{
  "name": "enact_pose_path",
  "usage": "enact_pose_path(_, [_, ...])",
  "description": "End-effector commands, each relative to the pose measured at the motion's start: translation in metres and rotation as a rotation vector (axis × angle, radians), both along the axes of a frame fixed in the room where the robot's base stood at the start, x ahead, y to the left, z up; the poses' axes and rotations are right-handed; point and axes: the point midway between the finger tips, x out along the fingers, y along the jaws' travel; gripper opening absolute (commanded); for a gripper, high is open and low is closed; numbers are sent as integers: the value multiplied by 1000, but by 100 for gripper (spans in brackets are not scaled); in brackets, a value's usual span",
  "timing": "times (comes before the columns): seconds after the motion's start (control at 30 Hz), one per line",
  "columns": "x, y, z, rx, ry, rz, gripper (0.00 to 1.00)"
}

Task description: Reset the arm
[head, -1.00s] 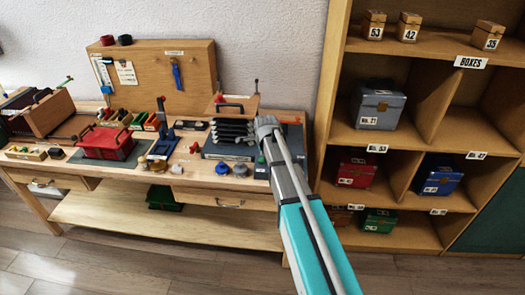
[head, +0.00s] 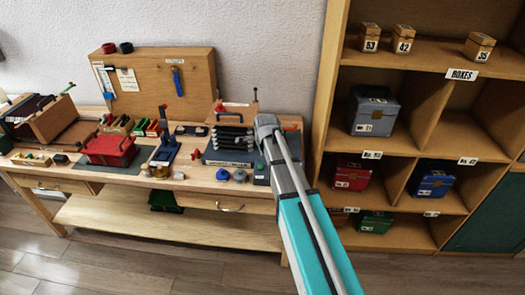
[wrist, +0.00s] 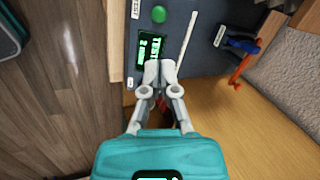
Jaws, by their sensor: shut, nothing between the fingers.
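My gripper (wrist: 160,70) is shut with nothing between its fingers. In the wrist view its fingertips lie over a dark grey panel (wrist: 200,70) that carries a green-lit display and a round green button (wrist: 159,14). I cannot tell how far the fingertips are above the panel. In the head view my arm reaches up from the bottom to the right end of the workbench (head: 110,215), and the fingers are hidden there.
A stack of dark parts (head: 232,140) stands close left of my arm's end. A red box (head: 110,149) sits further left on the bench. A wooden shelf (head: 326,130) with numbered boxes rises on the right. A blue and orange tool (wrist: 240,47) shows in the wrist view. Floor is open in front.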

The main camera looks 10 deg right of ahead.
Motion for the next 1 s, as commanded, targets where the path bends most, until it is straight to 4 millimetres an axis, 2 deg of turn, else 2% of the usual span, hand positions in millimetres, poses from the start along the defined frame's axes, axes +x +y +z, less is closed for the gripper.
enact_pose_path(0.67, [-5,0,0,-8,6,20,0])
enact_pose_path(0.87, [-27,1,-2,-51,39,138,0])
enact_pose_path(1.0, [-54,2,-4,-102,80,294,0])
